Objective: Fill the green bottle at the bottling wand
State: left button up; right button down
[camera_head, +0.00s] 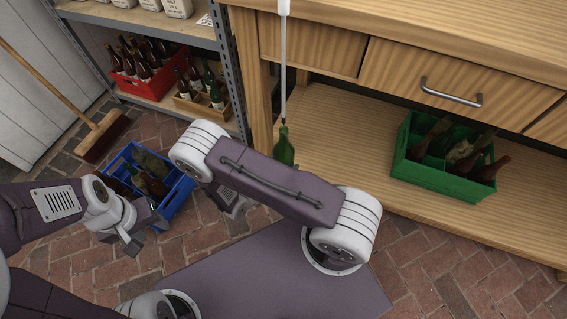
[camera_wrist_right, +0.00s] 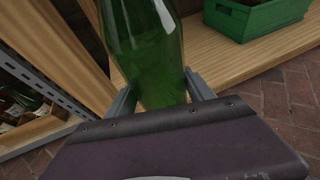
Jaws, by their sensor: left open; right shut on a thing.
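The green bottle (camera_head: 283,150) is upright below the bottling wand (camera_head: 284,85) in the head view. The wand's thin tube hangs down to the bottle's mouth; I cannot tell how far inside it reaches. My right arm hides the bottle's lower part there. In the right wrist view the green bottle (camera_wrist_right: 150,45) stands between the fingers of my right gripper (camera_wrist_right: 160,92), which is shut on it. The fill level cannot be made out. My left gripper (camera_head: 134,243) is open and empty, in front of the blue crate (camera_head: 178,196).
The wooden bench (camera_head: 400,60) with its lower shelf (camera_head: 340,130) stands behind the bottle. A green crate (camera_head: 440,180) of bottles sits on that shelf. A metal rack (camera_head: 236,70) holds a red crate (camera_head: 150,88) at left. A broom (camera_head: 100,135) leans nearby. Brick floor is clear at lower right.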

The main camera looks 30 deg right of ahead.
aim_at(283, 106)
jog(key=shift+r+p, duration=2.4)
jog(key=shift+r, duration=0.4)
notch_tip(283, 106, up, 20)
jog(key=p, duration=1.8)
jog(key=shift+r, duration=0.15)
jog(key=shift+r+p, duration=0.75)
jog(key=shift+p, duration=0.15)
dwell(1.5)
